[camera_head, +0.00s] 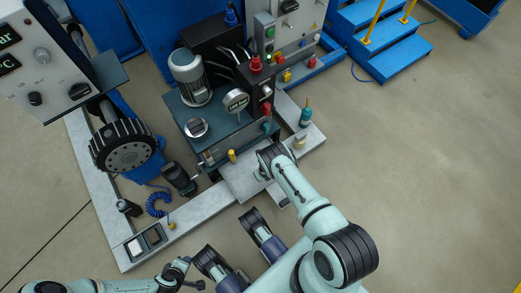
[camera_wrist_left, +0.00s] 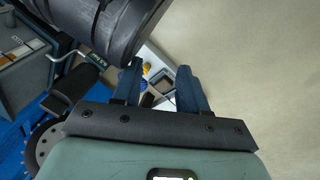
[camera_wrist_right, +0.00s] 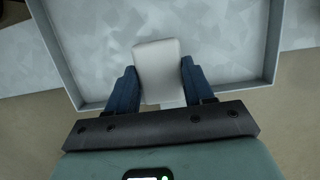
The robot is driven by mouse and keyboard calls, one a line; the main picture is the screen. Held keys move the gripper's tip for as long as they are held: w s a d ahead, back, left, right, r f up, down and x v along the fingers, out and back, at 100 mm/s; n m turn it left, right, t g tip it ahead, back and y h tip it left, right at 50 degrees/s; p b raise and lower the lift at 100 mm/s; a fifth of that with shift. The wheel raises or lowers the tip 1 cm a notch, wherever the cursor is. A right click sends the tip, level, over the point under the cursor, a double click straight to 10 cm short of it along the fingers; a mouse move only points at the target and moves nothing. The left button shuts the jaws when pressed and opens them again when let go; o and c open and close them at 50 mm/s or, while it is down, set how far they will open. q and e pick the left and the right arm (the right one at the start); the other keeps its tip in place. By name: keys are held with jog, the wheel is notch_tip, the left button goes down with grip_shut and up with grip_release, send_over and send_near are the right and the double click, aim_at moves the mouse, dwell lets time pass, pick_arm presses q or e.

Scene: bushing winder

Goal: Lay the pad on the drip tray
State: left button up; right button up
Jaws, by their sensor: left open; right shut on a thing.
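The drip tray (camera_wrist_right: 235,40) is a shallow grey tray with raised rims, and it fills most of the right wrist view. In the head view it shows as a light plate (camera_head: 238,183) at the machine's front, partly covered by my right arm. My right gripper (camera_wrist_right: 158,82) is shut on the pad (camera_wrist_right: 157,62), a small whitish rectangle that appears over the tray's near side. Whether the pad touches the tray cannot be told. In the head view the pad is hidden behind my right arm. My left gripper (camera_wrist_left: 162,82) is open and empty, away from the tray.
A black holder (camera_head: 145,242) with a white and a dark compartment sits on the frame's near left corner. Open floor lies to the right.

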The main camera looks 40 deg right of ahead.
notch_tip(320, 180, down, 4)
jog(key=shift+f+b, duration=0.25)
jog(key=shift+b, duration=0.95)
pick_arm(q)
jog(key=s+f+g, duration=0.2)
jog(key=s+f, duration=0.2)
jog(key=s, duration=0.1)
jog(key=shift+a, duration=0.3)
jog(key=shift+s, duration=0.1)
pick_arm(e)
jog(key=o, duration=1)
pick_arm(q)
jog(key=shift+s, duration=0.1)
